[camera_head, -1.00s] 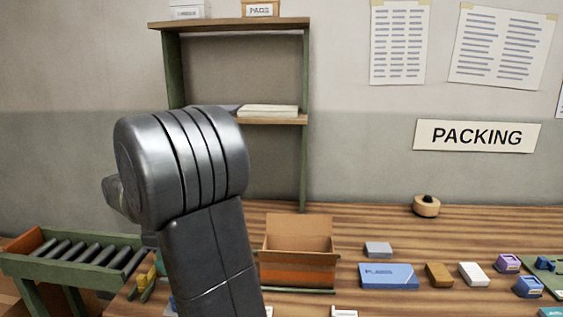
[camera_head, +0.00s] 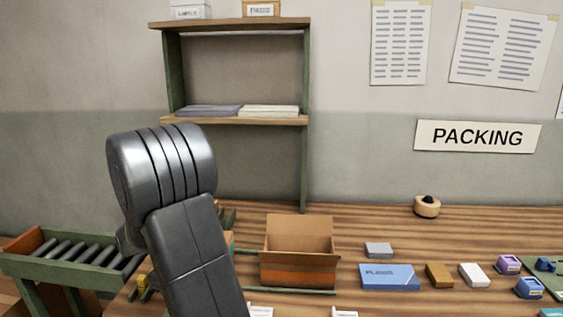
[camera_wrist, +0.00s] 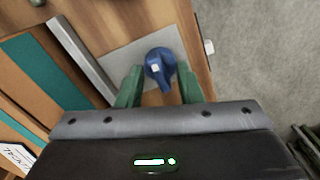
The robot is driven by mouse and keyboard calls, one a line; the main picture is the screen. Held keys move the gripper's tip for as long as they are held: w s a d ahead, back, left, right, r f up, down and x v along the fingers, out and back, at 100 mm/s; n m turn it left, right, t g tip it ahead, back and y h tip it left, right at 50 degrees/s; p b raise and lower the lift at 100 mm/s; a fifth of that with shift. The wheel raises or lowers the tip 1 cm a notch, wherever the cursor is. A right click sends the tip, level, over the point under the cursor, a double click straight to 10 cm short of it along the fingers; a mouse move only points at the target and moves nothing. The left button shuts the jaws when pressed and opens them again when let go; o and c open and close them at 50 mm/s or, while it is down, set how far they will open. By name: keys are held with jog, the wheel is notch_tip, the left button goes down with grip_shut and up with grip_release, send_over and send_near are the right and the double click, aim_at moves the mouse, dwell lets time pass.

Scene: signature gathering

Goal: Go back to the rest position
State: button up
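My arm fills the lower left of the head view, and my gripper is hidden there. In the wrist view my gripper (camera_wrist: 159,78) shows two green fingers standing well apart. A blue rounded thing (camera_wrist: 160,66) with a small pale mark shows between and beyond the fingertips, over a grey flat plate (camera_wrist: 140,56). Narrow gaps show on both sides of it, and it does not look gripped. Its height relative to the fingertips is hard to tell.
An open cardboard box (camera_head: 299,272) stands on the wooden bench, right of my arm. A roller conveyor (camera_head: 75,252) is at left and a shelf (camera_head: 236,121) behind. A blue box (camera_head: 389,277) and several small items lie at right. Tape (camera_head: 427,206) sits at the back.

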jog(key=m, duration=0.3)
jog(key=shift+m, duration=2.3)
